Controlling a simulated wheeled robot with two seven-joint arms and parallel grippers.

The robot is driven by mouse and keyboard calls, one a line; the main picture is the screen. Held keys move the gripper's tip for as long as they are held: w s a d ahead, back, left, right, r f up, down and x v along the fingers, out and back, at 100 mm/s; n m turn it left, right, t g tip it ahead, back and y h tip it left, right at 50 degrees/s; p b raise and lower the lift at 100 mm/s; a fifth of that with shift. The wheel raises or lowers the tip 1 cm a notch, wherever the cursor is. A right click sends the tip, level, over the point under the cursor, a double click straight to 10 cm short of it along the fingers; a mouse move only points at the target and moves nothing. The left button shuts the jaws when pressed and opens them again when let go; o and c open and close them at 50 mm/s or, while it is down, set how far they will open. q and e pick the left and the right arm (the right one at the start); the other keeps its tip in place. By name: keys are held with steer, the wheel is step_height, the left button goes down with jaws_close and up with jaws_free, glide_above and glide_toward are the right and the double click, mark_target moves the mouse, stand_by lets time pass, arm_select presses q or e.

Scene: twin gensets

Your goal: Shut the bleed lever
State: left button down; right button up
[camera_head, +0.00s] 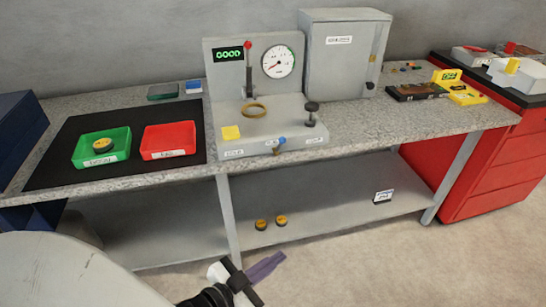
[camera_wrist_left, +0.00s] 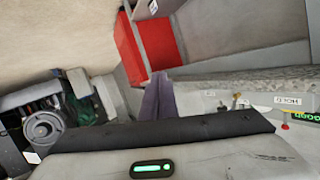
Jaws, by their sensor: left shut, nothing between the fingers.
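The bleed lever (camera_head: 281,141) appears as a small blue-handled part on a brass fitting (camera_head: 276,151), low on the front of the grey test rig (camera_head: 250,135). Its exact angle is too small to tell. The fitting also shows, small, in the left wrist view (camera_wrist_left: 237,97). My left gripper (camera_head: 277,258), with purple fingers, is shut and empty. It is in front of the bench, below the worktop and well apart from the lever. My right gripper is out of view.
Green (camera_head: 90,158) and red (camera_head: 168,152) trays lie on a black mat left of the rig. A black knob (camera_head: 311,113) stands on the rig's right. The worktop's front edge overhangs a lower shelf (camera_head: 330,218). A red cabinet (camera_head: 465,165) stands right.

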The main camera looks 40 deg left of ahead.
mark_target(274, 152)
arm_select(q)
steer(key=w+a+r+m+t+y+b, duration=0.1)
steer(key=w+a+r+t+y, duration=0.1)
steer(key=a+r+t, duration=0.5)
steer(key=w+a+r, duration=0.1)
steer(key=a+r, duration=0.3)
steer(key=r, duration=0.3)
steer(key=shift+w+m+t+b, duration=0.25)
steer(key=shift+m+t+b, duration=0.1)
steer(key=shift+m+t, duration=0.05)
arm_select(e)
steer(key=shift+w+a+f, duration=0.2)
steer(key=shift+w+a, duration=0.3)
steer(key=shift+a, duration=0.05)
arm_select(q)
steer(key=x, duration=0.4)
steer(key=f+x, duration=0.1)
steer(key=x, duration=0.3)
steer(key=w+a+f+x, duration=0.1)
steer(key=x, duration=0.3)
steer(key=shift+w, duration=0.4)
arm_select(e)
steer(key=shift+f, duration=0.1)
